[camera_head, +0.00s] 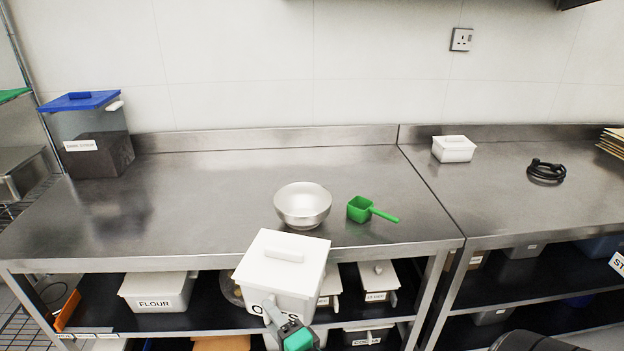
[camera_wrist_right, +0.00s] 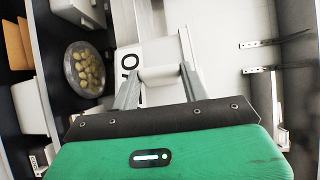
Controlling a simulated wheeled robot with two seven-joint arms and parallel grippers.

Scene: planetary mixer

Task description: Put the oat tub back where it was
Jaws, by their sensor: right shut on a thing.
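The oat tub (camera_head: 284,270) is a white lidded box with a dark label, partly covered, in the head view. It hangs in front of the counter's front edge, over the lower shelf. My right gripper (camera_head: 284,322) is shut on it from the near side. In the right wrist view the fingers (camera_wrist_right: 158,82) close on a pale grip on the tub's front, beside the label (camera_wrist_right: 128,66). The lower shelf (camera_head: 215,318) holds other tubs; the part behind the oat tub is hidden. My left gripper is not in view.
A flour tub (camera_head: 157,291) stands left on the shelf, and smaller white tubs (camera_head: 378,280) stand right. A steel bowl (camera_head: 302,205) and a green scoop (camera_head: 366,210) sit near the counter's front edge. A blue-lidded bin (camera_head: 95,138) stands back left.

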